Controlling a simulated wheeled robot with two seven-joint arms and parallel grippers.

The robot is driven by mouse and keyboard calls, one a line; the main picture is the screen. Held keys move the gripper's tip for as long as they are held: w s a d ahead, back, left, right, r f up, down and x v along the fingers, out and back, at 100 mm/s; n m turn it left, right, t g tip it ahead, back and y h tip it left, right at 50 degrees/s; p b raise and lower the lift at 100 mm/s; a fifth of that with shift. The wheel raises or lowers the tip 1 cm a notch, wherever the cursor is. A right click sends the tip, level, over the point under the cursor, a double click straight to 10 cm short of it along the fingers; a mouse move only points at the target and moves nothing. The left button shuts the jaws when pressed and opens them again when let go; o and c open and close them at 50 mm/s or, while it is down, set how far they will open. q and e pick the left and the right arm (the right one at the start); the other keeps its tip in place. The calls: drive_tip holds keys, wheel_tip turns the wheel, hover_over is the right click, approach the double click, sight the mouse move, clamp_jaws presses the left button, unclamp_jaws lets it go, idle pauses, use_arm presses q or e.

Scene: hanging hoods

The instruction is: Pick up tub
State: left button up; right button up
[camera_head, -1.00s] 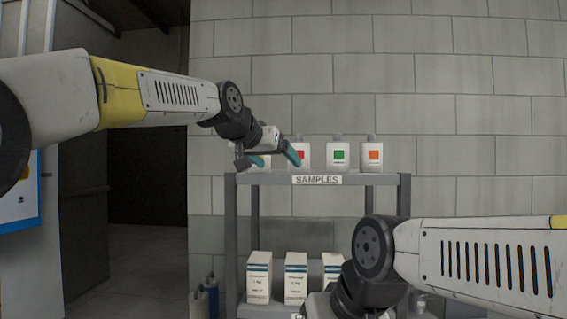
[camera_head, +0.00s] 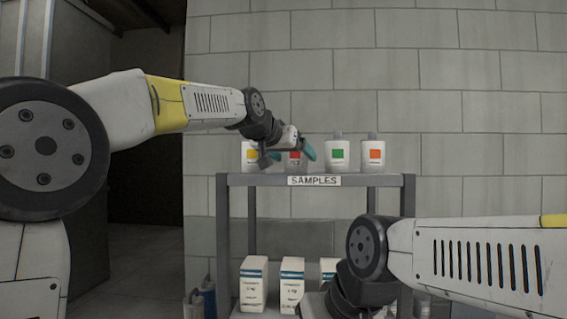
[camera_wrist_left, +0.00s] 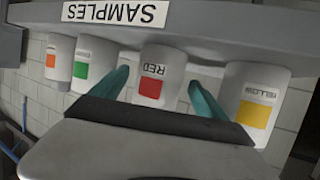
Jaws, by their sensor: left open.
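Several white tubs stand in a row on the top shelf (camera_head: 230,181): a yellow-label tub (camera_head: 249,154), a red-label tub (camera_head: 294,158), a green-label tub (camera_head: 338,153) and an orange-label tub (camera_head: 374,153). My left gripper (camera_head: 290,154) is open at the red-label tub. In the left wrist view, which is upside down, the teal fingers (camera_wrist_left: 158,78) lie on either side of the red-label tub (camera_wrist_left: 164,64), its label reading RED. The yellow-label tub (camera_wrist_left: 254,95) is beside one finger, the green-label tub (camera_wrist_left: 93,63) beside the other.
A SAMPLES sign (camera_head: 314,181) is on the shelf's front edge. White boxes (camera_head: 253,285) stand on the lower shelf, partly behind my right arm. A block wall (camera_head: 480,110) is behind the rack.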

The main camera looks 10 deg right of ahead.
sight(299, 159)
use_arm(q)
drive_tip(key=x, duration=0.4)
drive_tip(key=shift+w+d, duration=0.2)
drive_tip(key=shift+d, duration=0.05)
drive_tip(key=shift+c, duration=0.3)
drive_tip(key=c, duration=1.1)
drive_tip(key=shift+r, duration=0.1)
